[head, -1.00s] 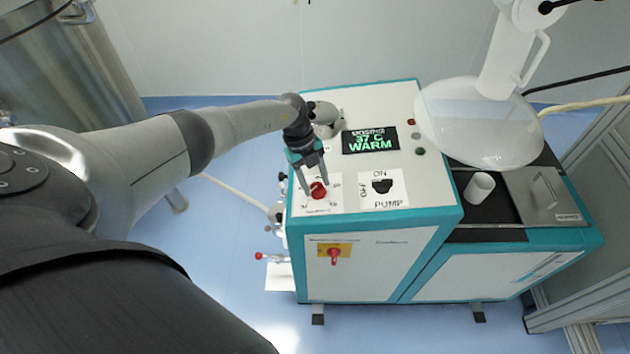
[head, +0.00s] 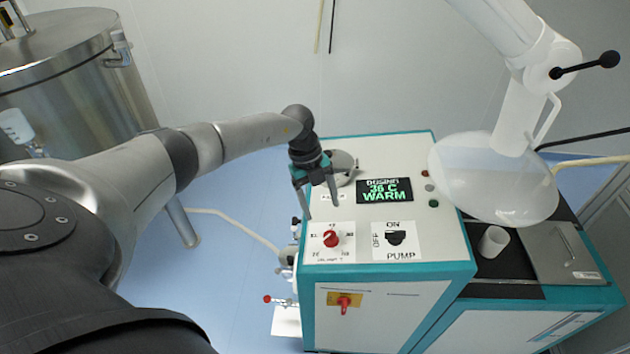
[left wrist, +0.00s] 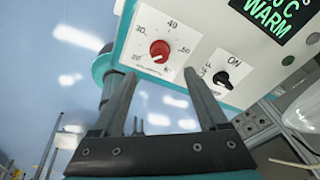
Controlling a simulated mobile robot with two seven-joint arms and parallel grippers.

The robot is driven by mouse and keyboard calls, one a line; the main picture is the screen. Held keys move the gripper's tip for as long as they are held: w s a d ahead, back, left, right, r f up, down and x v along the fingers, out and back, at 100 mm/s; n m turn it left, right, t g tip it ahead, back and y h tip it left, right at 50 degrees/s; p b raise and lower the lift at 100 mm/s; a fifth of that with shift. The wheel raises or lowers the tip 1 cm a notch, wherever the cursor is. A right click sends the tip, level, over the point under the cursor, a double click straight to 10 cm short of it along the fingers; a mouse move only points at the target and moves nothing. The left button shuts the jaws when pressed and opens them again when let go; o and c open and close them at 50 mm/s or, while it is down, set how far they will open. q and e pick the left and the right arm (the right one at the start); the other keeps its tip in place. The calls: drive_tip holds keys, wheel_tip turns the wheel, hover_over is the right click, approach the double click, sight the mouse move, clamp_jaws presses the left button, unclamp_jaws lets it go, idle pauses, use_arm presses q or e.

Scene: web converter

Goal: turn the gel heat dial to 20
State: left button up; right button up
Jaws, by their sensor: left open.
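The gel heat dial is a red round knob (head: 331,238) on a white plate with numbers around it, on the machine's top panel. It also shows in the left wrist view (left wrist: 160,51), where 20, 30, 40 and 50 are printed around it. A pale mark on the knob appears toward the lower left, near 20, but I cannot read it surely. My left gripper (head: 322,210) is open and empty, with its fingers apart from the knob. In the left wrist view its fingertips (left wrist: 161,73) lie just short of the dial plate. My right gripper is not in view.
A black pump switch (head: 396,238) sits right of the dial. The display (head: 384,190) reads 36 C WARM. A red switch on yellow (head: 344,301) is on the front. A white domed arm (head: 495,175) overhangs the right side. A steel tank (head: 75,85) stands left.

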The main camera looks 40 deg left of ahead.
use_arm(q)
drive_tip(key=v, duration=0.6)
drive_tip(key=shift+d, duration=0.1)
idle(0.3)
